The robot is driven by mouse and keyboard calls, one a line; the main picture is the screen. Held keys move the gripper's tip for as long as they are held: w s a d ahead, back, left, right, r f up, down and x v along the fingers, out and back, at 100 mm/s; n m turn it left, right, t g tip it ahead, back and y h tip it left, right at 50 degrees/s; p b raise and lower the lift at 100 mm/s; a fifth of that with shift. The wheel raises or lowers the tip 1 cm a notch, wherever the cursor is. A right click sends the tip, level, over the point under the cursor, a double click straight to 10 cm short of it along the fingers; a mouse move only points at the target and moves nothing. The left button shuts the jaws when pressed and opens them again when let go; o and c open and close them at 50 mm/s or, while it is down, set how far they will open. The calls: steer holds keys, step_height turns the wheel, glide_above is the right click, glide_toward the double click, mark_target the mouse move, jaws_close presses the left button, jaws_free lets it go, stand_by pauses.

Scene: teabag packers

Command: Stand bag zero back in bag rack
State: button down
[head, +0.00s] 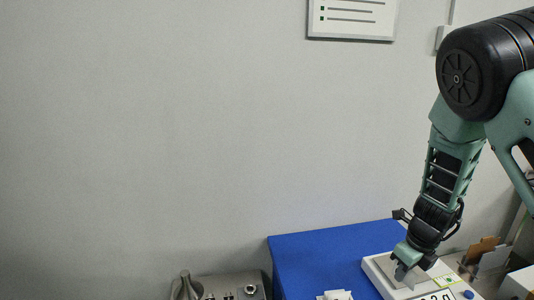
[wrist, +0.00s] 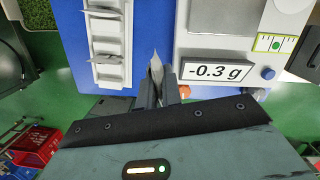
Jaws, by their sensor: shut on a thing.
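My gripper (wrist: 158,92) is shut on a thin pale bag (wrist: 155,66), which stands up from between the fingers in the wrist view. The white bag rack (wrist: 126,45), a long slotted holder, lies left of the bag in the wrist view, with a gap of blue table between. Only the rack's top (head: 338,295) shows at the head view's lower edge. Small grey pieces sit in its slots.
The scale (wrist: 190,40) is close right of the bag; its display (wrist: 217,71) reads -0.3 g. The blue table (head: 310,250) is bare at the back left. A metal box (head: 240,282) stands left of it. A red crate (wrist: 68,140) is on the green floor.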

steer(key=n, duration=0.1)
steer(key=s+f+n, duration=0.1)
steer(key=n, duration=0.1)
steer(key=shift+f, duration=0.15)
steer(key=s+f+n+g, duration=0.1)
steer(key=s+f+n, duration=0.1)
steer(key=n, duration=0.7)
steer(key=s+a+f+n+g, duration=0.1)
steer(key=s+f+n, duration=0.1)
steer(key=n, duration=0.7)
steer(key=s+f+n+g, duration=0.1)
steer(key=f+n, duration=0.3)
steer(key=n, duration=0.5)
steer(key=shift+s+a+n+h+b, duration=0.35)
steer(key=shift+s+n+h+b, duration=0.05)
